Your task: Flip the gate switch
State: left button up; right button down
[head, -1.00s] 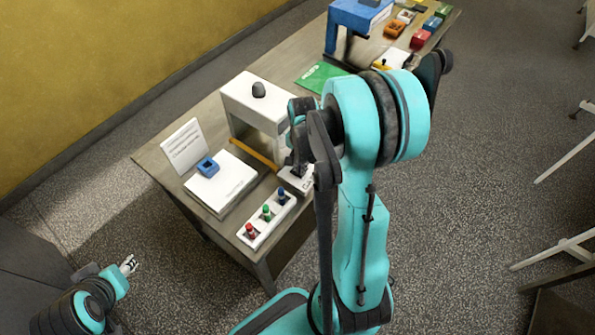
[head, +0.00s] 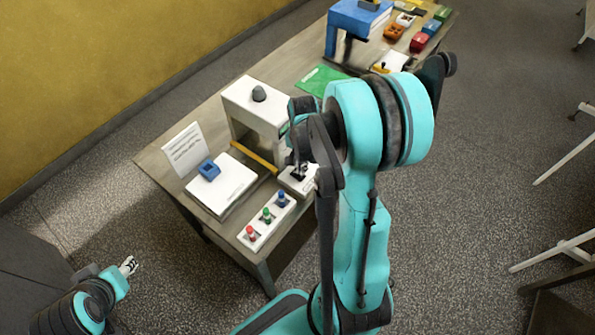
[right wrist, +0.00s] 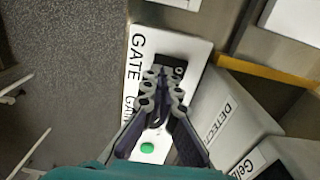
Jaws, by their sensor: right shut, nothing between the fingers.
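The gate switch is a small white box (head: 301,187) at the table's near edge, with a dark part on top. In the right wrist view the box (right wrist: 158,42) carries the word GATE, a black switch piece (right wrist: 175,67) and a green dot (right wrist: 147,148). My right gripper (head: 298,164) is shut and empty, over the box. In the wrist view its fingertips (right wrist: 163,82) lie right by the black piece and hide part of it; I cannot tell whether they touch. My left gripper (head: 130,266) is far off at lower left, away from the table; its jaws are too small to read.
A white strip (head: 255,233) with red, green and blue buttons lies beside the box. A white machine (head: 243,101) with a yellow bar (head: 254,158) stands behind it. A white scale-like box (head: 225,190) holds a blue piece (head: 209,170). A blue machine (head: 350,15) stands farther along.

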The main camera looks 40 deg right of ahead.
aim_at(300, 177)
jog(key=shift+r+p, duration=1.45)
jog(key=shift+r, duration=0.85)
jog(key=shift+a, duration=0.25)
jog(key=s+a+n+t+b, duration=0.1)
jog(key=a+n+t+b, duration=0.1)
jog(key=a+n+b, duration=0.1)
jog(key=s+a+r+n+t+b, duration=0.1)
jog(key=s+a+n+t+b, duration=0.1)
jog(key=a+n+b, duration=0.2)
jog(key=s+a+r+n+t+b, duration=0.1)
jog(key=s+a+n+t+b, duration=0.1)
jog(key=a+n+b, duration=0.2)
jog(key=shift+s+a+r+n+t, duration=0.15)
jog(key=shift+a+n, duration=0.5)
jog(key=shift+a, duration=0.5)
jog(key=shift+s+a+r+n+t, duration=0.15)
jog(key=shift+a+n, duration=0.5)
jog(key=shift+a, duration=0.45)
jog(key=shift+s+a+f+n, duration=0.1)
jog(key=shift+s+a+n, duration=0.1)
jog(key=shift+a+n, duration=0.35)
jog(key=shift+t, duration=0.3)
